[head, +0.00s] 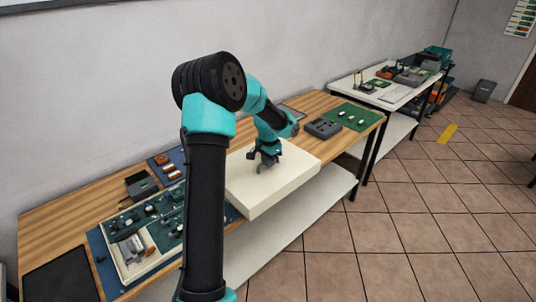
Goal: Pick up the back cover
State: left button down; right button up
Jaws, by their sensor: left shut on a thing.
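The back cover (290,183) appears to be the large cream slab-like piece in the middle of the head view. Its broad face is up, and its near corner reaches out past the bench's front edge. My left gripper (265,163) points down at the middle of this face and is shut on it. The fingertips are small, and their exact grip is hard to make out. I cannot tell whether the cover rests on the bench or hangs just above it. My right gripper is out of view.
A wooden bench (64,214) runs along the wall. A cream tray (117,268) of small parts lies left of my arm. A dark grey block (323,128) and a green mat (353,117) lie right of the cover. A white table (390,97) stands beyond.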

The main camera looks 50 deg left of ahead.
aim_at(269, 175)
pick_arm(q)
jog(key=shift+s+d+r, duration=0.15)
jog(key=shift+s+d, duration=0.6)
jog(key=shift+d, duration=0.1)
jog(key=shift+s+d+r, duration=0.1)
jog(key=shift+s+d, duration=0.6)
jog(key=shift+d, duration=0.15)
